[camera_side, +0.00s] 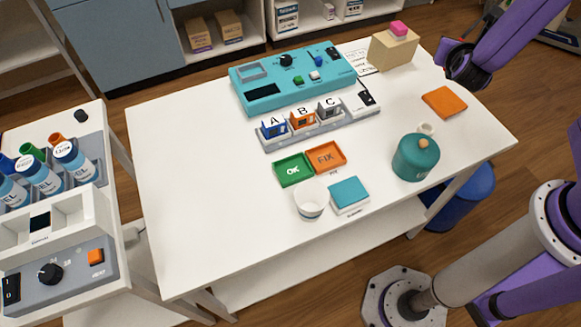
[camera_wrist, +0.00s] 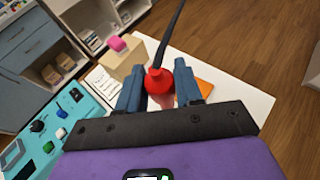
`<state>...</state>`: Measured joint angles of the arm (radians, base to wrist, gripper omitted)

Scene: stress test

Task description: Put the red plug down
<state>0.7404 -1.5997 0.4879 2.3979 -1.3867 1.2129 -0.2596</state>
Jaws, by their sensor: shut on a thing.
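The red plug (camera_wrist: 160,80) shows in the wrist view between the two blue fingers of my gripper (camera_wrist: 159,92), which is shut on it. A dark cord (camera_wrist: 168,35) runs from the plug up to the top of the picture. In the side view my gripper (camera_side: 465,68) is at the upper right, over the far right end of the white table (camera_side: 200,220). The plug cannot be made out in the side view.
An orange pad (camera_side: 445,102) lies below my gripper's area. A tan box (camera_side: 393,52) with a pink block (camera_side: 398,28), a teal kettle (camera_side: 415,157) and a teal panel (camera_side: 262,92) stand on the table. The table's left part is bare.

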